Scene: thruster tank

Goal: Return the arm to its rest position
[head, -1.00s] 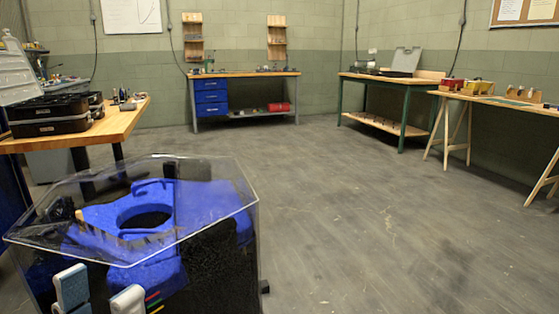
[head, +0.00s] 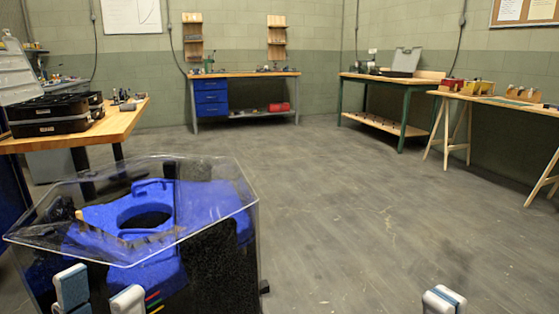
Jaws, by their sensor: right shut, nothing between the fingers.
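My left gripper (head: 99,292) is at the bottom left, in front of the thruster tank (head: 232,205). Its two light-tipped fingers are apart, with nothing seen held between them. My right gripper (head: 443,299) shows at the bottom edge, right of centre, over the bare floor. Its fingers are together and hold nothing. Only its tips are in view; the rest of that arm is below the picture. The tank has clear walls with a blue part (head: 190,205) inside that has a round dark opening.
A wooden table (head: 128,122) with black cases (head: 50,118) stands at the left. A workbench (head: 245,75) with blue drawers is at the back wall. A green-legged table (head: 400,83) and a trestle table (head: 495,102) line the right. The middle floor is clear.

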